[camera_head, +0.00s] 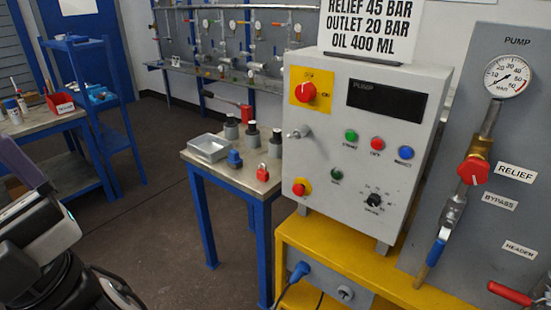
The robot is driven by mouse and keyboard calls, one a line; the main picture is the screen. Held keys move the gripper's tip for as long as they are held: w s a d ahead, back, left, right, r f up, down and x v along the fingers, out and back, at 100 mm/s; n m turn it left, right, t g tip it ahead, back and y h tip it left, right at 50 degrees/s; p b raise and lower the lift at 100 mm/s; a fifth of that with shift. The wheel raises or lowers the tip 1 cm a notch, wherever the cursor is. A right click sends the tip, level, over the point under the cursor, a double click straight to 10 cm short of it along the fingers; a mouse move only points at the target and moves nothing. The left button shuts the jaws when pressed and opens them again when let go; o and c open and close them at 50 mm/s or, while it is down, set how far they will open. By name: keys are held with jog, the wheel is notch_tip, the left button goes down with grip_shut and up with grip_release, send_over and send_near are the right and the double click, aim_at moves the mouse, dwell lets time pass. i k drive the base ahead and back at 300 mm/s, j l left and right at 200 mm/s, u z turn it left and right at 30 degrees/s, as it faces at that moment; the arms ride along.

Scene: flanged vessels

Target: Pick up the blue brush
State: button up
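I cannot make out a blue brush for certain in the head view. A small blue object (235,159) sits on the small blue-legged table, beside a clear tray; it looks more like a lock or block than a brush. Small items, some bottle-like with blue or dark parts (13,111), stand on the left workbench, too small to tell apart. Black and white parts of my arm fill the lower left corner. My gripper's fingertips are not visible.
The small table (208,170) also holds a clear tray (209,147), a red lock-like object (262,172) and dark-topped grey cylinders (253,135). A grey pump control box (365,145) on a yellow stand is at right. The left workbench (40,125) has a red bin (60,103). Dark floor between is clear.

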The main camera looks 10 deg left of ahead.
aim_at(233, 161)
jog(key=u, duration=0.55)
jog(key=z, duration=2.05)
jog(key=u, duration=1.8)
jog(key=i+j+u, duration=0.2)
jog(key=i+j+z, duration=0.1)
jog(key=i, duration=0.45)
jog(key=i+j, duration=0.2)
jog(key=i, duration=0.3)
jog(key=z, duration=0.05)
